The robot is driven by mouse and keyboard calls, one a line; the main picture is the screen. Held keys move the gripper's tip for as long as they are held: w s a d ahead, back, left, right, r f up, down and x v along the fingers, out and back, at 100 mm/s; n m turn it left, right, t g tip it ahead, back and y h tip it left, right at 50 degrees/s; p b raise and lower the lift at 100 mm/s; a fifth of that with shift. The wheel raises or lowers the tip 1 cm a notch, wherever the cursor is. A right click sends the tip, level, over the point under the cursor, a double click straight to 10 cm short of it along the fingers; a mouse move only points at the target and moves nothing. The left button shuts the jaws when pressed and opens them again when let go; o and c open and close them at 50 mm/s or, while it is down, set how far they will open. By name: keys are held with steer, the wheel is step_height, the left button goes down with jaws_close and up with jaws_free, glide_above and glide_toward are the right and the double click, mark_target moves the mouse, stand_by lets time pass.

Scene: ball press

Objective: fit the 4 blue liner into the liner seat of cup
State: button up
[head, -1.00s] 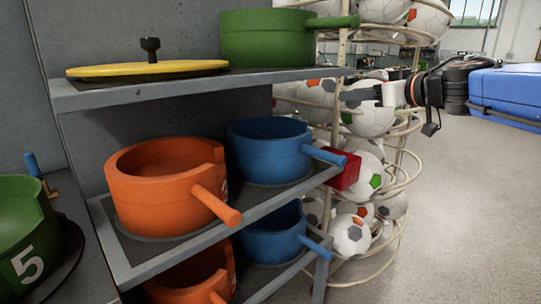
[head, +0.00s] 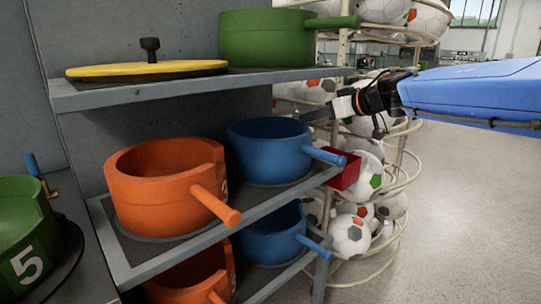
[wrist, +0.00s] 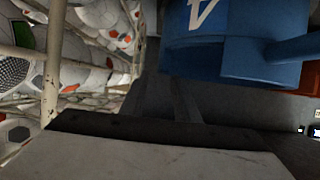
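A blue round vessel with a straight handle (head: 268,155) stands on the middle shelf, right of an orange one. A similar blue vessel (head: 272,238) stands on the shelf below. The wrist view shows a blue vessel with a white 4 (wrist: 230,58), its handle pointing right; I cannot be sure which of the two it is. My gripper (head: 312,113) is just right of and above the middle blue vessel, apart from it in the head view. Whether its fingers are apart is unclear. I cannot make out which thing is the cup.
Orange vessels (head: 160,195) stand left of the blue ones. The upper shelf (head: 200,87) holds a yellow lid and a green vessel. A red box (head: 345,172) is at the shelf's right end. A wire rack of balls (head: 352,235) stands behind. Open floor lies right.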

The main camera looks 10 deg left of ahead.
mark_target(298, 122)
steer(key=shift+s+f+x, duration=0.1)
steer(key=shift+f+x, duration=0.05)
steer(key=shift+x, duration=1.5)
steer(key=shift+s+f+x, duration=0.15)
steer(key=shift+x, duration=1.45)
jaws_close()
